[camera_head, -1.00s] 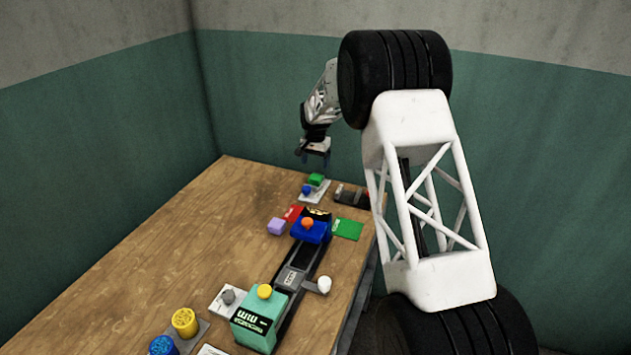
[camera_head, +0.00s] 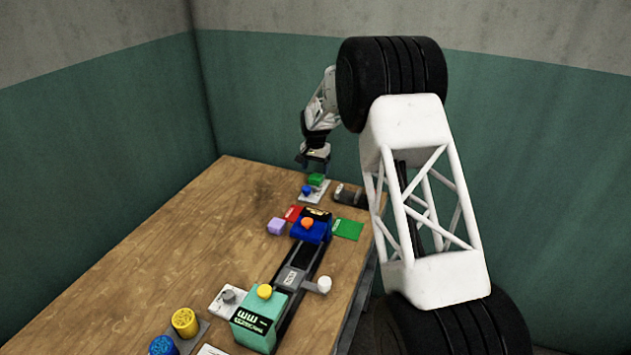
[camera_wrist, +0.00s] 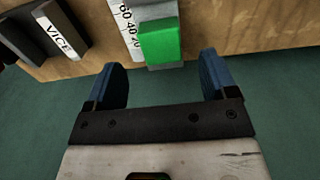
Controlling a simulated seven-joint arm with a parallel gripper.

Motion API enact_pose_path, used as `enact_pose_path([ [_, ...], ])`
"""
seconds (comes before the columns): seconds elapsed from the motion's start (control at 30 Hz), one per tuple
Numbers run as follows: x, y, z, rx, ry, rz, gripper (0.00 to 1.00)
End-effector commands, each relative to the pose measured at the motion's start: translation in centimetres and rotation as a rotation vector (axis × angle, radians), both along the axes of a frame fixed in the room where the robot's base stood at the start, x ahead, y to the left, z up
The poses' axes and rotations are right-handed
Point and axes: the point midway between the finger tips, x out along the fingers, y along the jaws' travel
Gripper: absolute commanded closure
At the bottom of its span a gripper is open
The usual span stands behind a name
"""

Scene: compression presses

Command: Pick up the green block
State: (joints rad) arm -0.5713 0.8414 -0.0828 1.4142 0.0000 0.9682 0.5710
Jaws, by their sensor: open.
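The green block (camera_head: 316,180) sits near the far edge of the wooden table, on a light plate with a blue knob (camera_head: 307,190). In the wrist view the green block (camera_wrist: 160,42) shows at the top middle, beside a printed number scale. My gripper (camera_head: 313,165) is just above and behind the block in the head view. In the wrist view its two blue fingers (camera_wrist: 165,75) are spread wide and empty, with the block beyond the fingertips, between their lines. The gap in height between fingers and block is hard to judge.
A dark device labelled VICE (camera_wrist: 58,32) stands left of the block in the wrist view. A press with a blue head (camera_head: 311,232), a red pad (camera_head: 292,213), a green pad (camera_head: 348,229) and a lilac block (camera_head: 277,226) are nearer. The table's left part is clear.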

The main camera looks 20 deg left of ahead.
Motion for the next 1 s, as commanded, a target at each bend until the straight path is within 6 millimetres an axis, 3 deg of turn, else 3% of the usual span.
enact_pose_path([
  [0.6,-0.1,0.1,-4.8,-0.001,0.002,0.0,0.21],
  [1.0,-0.1,0.1,-5.2,0.0,0.0,0.0,0.21],
])
